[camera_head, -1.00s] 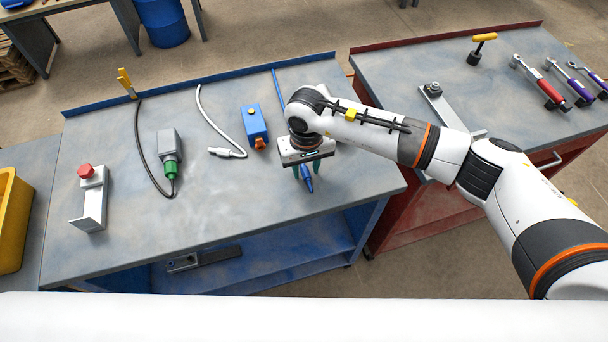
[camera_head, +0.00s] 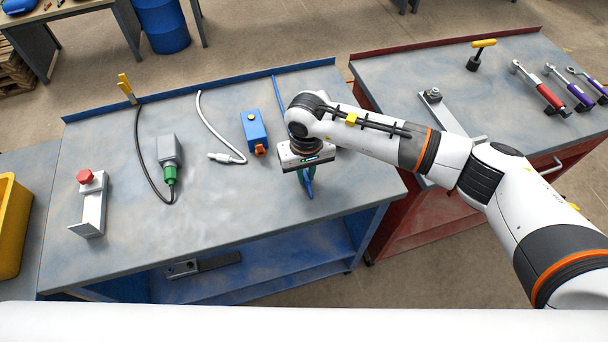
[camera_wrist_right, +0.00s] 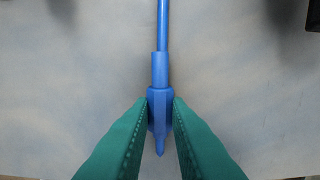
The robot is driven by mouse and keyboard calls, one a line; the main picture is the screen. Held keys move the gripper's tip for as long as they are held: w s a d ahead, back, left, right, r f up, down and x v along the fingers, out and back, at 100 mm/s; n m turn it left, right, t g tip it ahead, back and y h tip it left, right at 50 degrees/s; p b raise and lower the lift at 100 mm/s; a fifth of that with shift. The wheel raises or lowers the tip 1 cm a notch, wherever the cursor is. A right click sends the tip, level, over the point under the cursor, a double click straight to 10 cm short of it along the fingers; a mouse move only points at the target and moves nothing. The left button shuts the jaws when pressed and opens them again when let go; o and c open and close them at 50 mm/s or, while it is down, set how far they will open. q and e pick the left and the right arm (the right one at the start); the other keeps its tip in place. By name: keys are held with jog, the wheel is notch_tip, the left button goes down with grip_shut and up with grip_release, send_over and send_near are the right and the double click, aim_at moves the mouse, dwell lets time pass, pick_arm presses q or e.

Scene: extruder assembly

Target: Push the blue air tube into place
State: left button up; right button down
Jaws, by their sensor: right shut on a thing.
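The blue air tube (camera_head: 276,88) runs down the blue-edged workbench from its back edge and passes behind my right wrist. Its thicker blue end piece (camera_wrist_right: 159,70) shows in the right wrist view, with the narrow tip pointing toward the bottom of the picture. My right gripper (camera_head: 306,182) has its green fingers shut on this end piece, one on each side, low over the bench. The fingers also show in the right wrist view (camera_wrist_right: 160,104). The wrist hides the tube's middle stretch in the head view. My left gripper is not in view.
Left of my right gripper lie a blue box with an orange end (camera_head: 254,132), a white cable (camera_head: 222,126), a grey-green connector (camera_head: 169,157) and a red-button bracket (camera_head: 92,205). A red-edged bench (camera_head: 400,75) with tools stands right. The front middle bench top is clear.

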aim_at(306, 176)
jog(key=shift+r+p, duration=1)
jog(key=shift+r, duration=1.75)
